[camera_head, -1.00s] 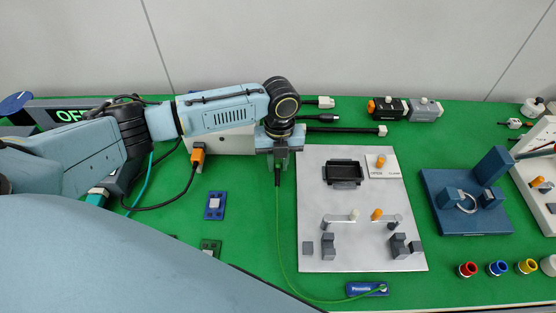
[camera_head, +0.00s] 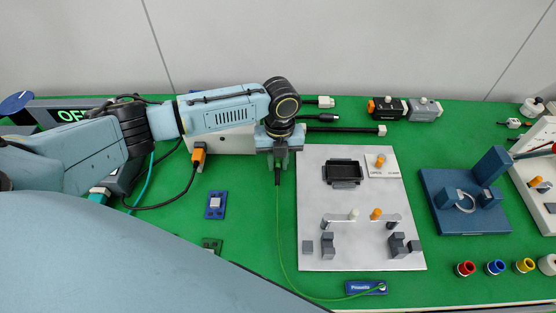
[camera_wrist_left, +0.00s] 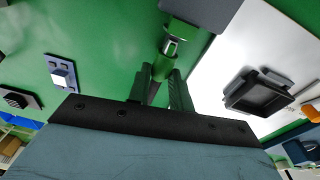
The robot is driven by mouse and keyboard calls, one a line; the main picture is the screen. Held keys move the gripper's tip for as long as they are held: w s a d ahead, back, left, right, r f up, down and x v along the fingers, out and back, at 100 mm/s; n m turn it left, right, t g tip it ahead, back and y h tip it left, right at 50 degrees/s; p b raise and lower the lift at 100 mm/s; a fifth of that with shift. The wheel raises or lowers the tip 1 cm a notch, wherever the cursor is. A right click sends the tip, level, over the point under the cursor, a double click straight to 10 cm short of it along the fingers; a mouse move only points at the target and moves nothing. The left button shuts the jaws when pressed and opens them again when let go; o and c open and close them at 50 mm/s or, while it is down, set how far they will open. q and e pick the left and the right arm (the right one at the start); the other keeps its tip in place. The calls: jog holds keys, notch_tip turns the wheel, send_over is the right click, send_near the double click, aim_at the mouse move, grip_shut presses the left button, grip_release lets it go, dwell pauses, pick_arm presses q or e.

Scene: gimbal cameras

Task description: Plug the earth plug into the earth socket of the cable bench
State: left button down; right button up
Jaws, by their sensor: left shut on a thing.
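My left gripper (camera_head: 278,160) points down at the back of the green mat, just left of the pale metal plate. It is shut on the earth plug (camera_head: 277,177), whose dark end shows below the fingers. A thin green cable (camera_head: 279,235) runs from it to a small blue block (camera_head: 366,288). In the left wrist view the gripper (camera_wrist_left: 160,85) has the green plug (camera_wrist_left: 161,66) between its fingers, with a metal part in front. The cable bench, a whitish box (camera_head: 230,142), is partly hidden behind my left arm. I cannot make out the earth socket. My right gripper is not in view.
An orange plug (camera_head: 198,155) on a black cable is at the bench front. The metal plate (camera_head: 325,255) carries clamps and a black tray (camera_head: 344,173). A black rod (camera_head: 345,130) lies behind it. A blue fixture (camera_head: 465,222) stands right.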

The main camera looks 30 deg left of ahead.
pick_arm(q)
jog(key=shift+w+a+b, duration=0.25)
jog(key=shift+w+a, duration=0.05)
jog(key=shift+w, duration=0.25)
jog(key=shift+w+a+b, duration=0.2)
jog(key=shift+w+a, duration=0.05)
jog(key=shift+w, duration=0.25)
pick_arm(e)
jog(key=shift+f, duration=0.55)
pick_arm(q)
jog(key=c, duration=1.2)
grip_release()
jog(key=shift+r, duration=0.15)
jog(key=r, duration=0.4)
jog(key=r+p, duration=0.1)
jog(key=r, duration=0.1)
jog(key=shift+w, duration=0.35)
jog(key=shift+w+a+r+p, duration=0.1)
jog(key=shift+w+r+p, duration=0.1)
jog(key=shift+r, duration=1.6)
jog(key=shift+w+r+p, duration=0.1)
jog(key=shift+r+p, duration=0.05)
jog(key=shift+r, duration=1.6)
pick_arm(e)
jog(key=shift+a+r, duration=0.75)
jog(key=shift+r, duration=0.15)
